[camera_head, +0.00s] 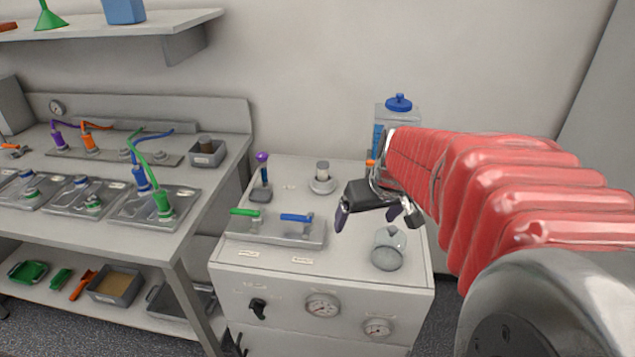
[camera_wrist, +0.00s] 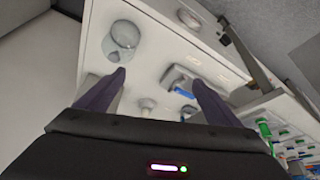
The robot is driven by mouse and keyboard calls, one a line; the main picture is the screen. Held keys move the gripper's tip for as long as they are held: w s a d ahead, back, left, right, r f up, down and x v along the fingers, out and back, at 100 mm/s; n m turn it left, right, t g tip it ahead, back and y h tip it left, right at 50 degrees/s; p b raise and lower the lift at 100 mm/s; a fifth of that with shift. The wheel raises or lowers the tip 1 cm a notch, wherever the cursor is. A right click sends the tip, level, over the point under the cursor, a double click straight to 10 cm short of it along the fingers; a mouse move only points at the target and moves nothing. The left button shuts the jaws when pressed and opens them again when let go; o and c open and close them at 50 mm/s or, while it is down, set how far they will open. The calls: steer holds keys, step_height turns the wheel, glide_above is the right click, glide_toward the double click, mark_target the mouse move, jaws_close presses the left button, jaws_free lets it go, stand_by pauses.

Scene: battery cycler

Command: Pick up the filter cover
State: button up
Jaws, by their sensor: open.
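A clear, rounded cover (camera_head: 388,247), which looks like the filter cover, stands on the right front of the white cabinet top. In the wrist view the cover (camera_wrist: 123,38) shows at upper left, ahead of the left fingertip. My gripper (camera_head: 376,214) is open and empty, its dark fingers apart. It hangs above the cabinet top, behind and slightly left of the cover in the head view, and does not appear to touch it. In the wrist view the gripper (camera_wrist: 157,78) has clear space between its fingertips.
On the cabinet top (camera_head: 350,275) are a metal plate with green and blue handles (camera_head: 278,230), a small round fitting (camera_head: 322,180) and a purple-topped tool (camera_head: 262,178). A blue-lidded container (camera_head: 398,107) stands behind my arm. A workbench (camera_head: 90,225) with plates and connectors is at left.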

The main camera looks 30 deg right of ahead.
steer(key=m, duration=0.1)
glide_toward(393, 229)
steer(key=shift+w+f, duration=0.3)
steer(key=shift+f, duration=0.2)
steer(key=shift+f, duration=0.1)
steer(key=shift+x, duration=4.15)
steer(key=shift+f, duration=0.1)
steer(key=shift+x, duration=2.55)
steer(key=shift+s+d, duration=0.1)
steer(key=shift+d, duration=0.05)
steer(key=c, duration=0.9)
